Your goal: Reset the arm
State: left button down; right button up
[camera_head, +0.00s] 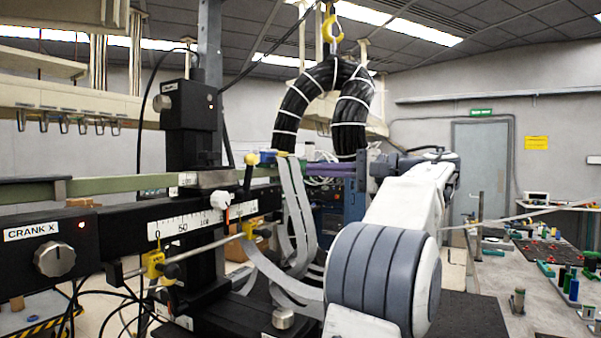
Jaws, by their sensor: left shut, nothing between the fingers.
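My white and grey arm (385,275) rises from the bottom centre and bends back to the left at its wrist. My left gripper (374,164), small and dark, is at the end of that wrist, just below the black coil bundle. It is shut with nothing in it; its fingertips are hard to make out against the blue equipment behind. The black coil bundle (291,107), tied with white bands, hangs from a yellow hook (331,27). I cannot tell whether the gripper touches anything. My right gripper is not in view.
A black crank rig (130,232) with a white scale and a knob fills the left side. A bench (520,290) with spools and small parts stands at right. A grey door (481,165) is behind.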

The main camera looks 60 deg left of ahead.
pick_arm(q)
jog(key=shift+w+d, duration=0.2)
jog(key=shift+d, duration=0.1)
dwell(0.4)
